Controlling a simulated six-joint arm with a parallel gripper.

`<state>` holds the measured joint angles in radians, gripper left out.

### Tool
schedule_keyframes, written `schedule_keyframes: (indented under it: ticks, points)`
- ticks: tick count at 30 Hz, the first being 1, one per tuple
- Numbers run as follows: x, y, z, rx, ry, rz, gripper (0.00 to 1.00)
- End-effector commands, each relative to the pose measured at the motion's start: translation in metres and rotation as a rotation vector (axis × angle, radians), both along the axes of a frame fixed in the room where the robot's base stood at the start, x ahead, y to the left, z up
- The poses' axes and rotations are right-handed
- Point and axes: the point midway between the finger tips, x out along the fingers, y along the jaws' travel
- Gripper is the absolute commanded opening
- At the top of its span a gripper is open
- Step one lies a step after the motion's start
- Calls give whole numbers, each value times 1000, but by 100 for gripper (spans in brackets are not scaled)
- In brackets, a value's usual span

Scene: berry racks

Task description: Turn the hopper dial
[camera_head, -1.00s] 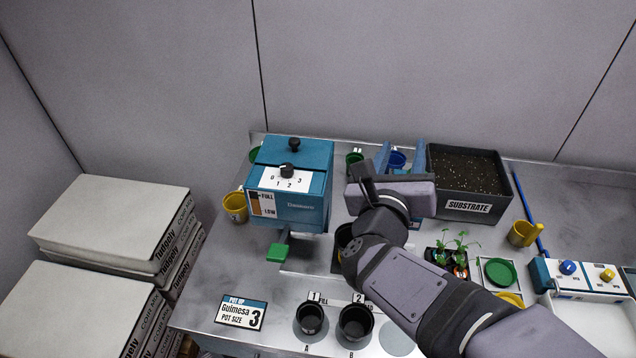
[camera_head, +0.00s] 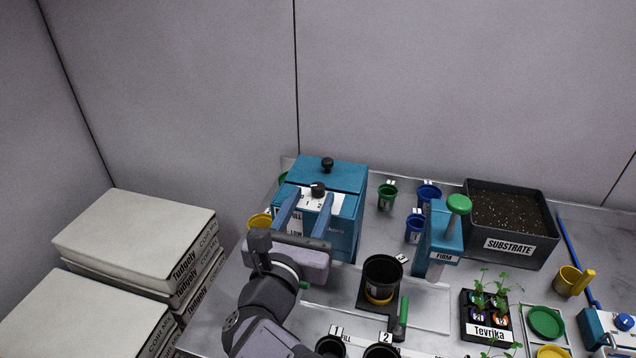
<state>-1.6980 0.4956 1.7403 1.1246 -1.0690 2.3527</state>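The hopper (camera_head: 345,232) is a blue box at the back left of the bench. Its dial (camera_head: 318,188) is a small black knob on a white numbered plate on the sloped front top. Part of the plate's numbers is hidden by my fingers, and I cannot read the pointer's setting. My gripper (camera_head: 312,200) is open, with two blue-grey fingers apart in front of the dial. The fingertips lie on either side just below the knob in the picture. I cannot tell whether they touch it. The FULL/LOW label is partly covered.
A second black knob (camera_head: 327,163) sits on the hopper lid. A black pot (camera_head: 382,277), a blue FIRM press (camera_head: 443,240) with a green knob, and a substrate bin (camera_head: 507,258) stand to the right. Stacked white coir bags (camera_head: 140,232) are at left.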

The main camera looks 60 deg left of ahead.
Motion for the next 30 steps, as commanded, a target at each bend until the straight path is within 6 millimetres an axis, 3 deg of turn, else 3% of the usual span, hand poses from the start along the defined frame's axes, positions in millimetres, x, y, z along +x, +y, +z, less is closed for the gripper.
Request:
schedule_keyframes:
  ticks: [10, 23, 28, 30]
  points:
    - [31, 30, 2, -1, 0, -1, 39]
    - [37, 37, 0, -1, 1, 0, 39]
    - [37, 37, 0, -1, 1, 0, 4]
    - [37, 37, 0, -1, 1, 0, 0]
